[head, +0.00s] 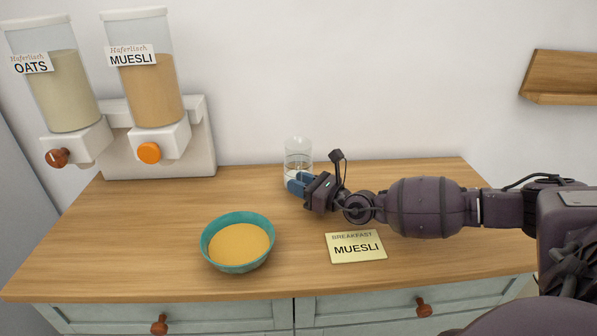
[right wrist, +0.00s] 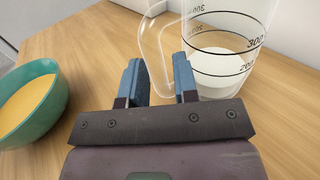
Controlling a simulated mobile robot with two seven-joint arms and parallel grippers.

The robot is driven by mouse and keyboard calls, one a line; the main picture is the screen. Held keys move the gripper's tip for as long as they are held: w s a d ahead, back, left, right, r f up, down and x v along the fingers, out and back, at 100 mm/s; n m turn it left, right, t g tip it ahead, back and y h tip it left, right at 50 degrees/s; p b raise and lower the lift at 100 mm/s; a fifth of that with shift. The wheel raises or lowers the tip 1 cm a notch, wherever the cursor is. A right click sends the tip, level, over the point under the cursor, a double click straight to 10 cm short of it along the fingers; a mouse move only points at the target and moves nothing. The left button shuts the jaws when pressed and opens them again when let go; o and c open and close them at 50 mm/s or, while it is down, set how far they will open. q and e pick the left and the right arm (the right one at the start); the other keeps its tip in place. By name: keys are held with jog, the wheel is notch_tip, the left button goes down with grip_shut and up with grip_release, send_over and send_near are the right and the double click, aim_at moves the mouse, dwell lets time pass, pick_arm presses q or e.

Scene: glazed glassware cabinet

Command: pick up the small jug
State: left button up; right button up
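The small jug (head: 298,150) is clear, with measuring marks and a pale liquid in its lower part. It stands upright near the back of the wooden counter. In the right wrist view the jug (right wrist: 228,50) is at the upper right, with its clear handle (right wrist: 150,42) towards my gripper. My right gripper (head: 298,184) is right at the jug, its blue fingers hiding the jug's lower front. In the right wrist view the gripper (right wrist: 160,78) is open; the handle's lower part shows between the fingers. Whether a finger touches it I cannot tell. My left gripper is not in view.
A teal bowl (head: 209,255) of yellowish-brown food stands left of my right gripper. A "BREAKFAST MUESLI" card (head: 356,248) lies in front of my arm. Oats (head: 65,92) and muesli (head: 153,92) dispensers stand at the back left. A wooden shelf (head: 565,75) is on the right wall.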

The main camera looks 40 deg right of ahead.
jog(key=shift+w, duration=0.2)
jog(key=shift+c, duration=0.4)
grip_shut()
jog(key=shift+r, duration=0.2)
